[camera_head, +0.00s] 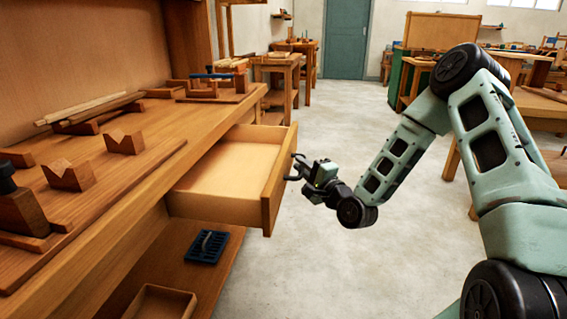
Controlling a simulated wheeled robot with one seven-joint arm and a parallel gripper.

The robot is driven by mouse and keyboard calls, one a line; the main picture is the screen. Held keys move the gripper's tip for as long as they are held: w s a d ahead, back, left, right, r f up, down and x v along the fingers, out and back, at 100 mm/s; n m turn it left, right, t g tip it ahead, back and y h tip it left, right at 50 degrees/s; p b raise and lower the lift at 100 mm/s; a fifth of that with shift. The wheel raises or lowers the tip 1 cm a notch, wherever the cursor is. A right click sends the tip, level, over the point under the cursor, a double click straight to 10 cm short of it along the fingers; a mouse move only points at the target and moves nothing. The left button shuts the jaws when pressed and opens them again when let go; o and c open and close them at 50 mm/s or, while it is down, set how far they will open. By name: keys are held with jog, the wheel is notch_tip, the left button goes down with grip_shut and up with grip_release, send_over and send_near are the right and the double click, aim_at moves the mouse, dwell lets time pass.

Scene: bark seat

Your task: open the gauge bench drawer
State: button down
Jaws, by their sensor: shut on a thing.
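The gauge bench (190,134) is a wooden workbench along the left side. Its drawer (238,163) is pulled well out over the floor, and its pale inside looks empty. My gripper (297,168) is at the outer face of the drawer front (279,182), shut on the drawer's handle. The handle is small and dark, mostly hidden among the fingers. My arm reaches in from the right.
Wooden V-blocks (72,176) and strips lie on the benchtop. A lower shelf holds a dark blue slotted item (207,246) and an open wooden box (160,302). Grey floor (335,125) is clear between drawer and right-hand benches. A green door (346,40) stands behind.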

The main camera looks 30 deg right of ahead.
jog(key=shift+s+d, duration=0.4)
jog(key=shift+d, duration=0.05)
jog(key=c, duration=1.5)
grip_release()
jog(key=shift+o, duration=0.2)
jog(key=s+d+f+p, duration=0.1)
jog(key=s+p, duration=0.2)
jog(key=s, duration=0.5)
jog(key=s+d+f+p, duration=0.1)
jog(key=s+p, duration=0.2)
jog(key=s, duration=0.6)
jog(key=shift+d+f, duration=0.25)
jog(key=shift+d, duration=0.05)
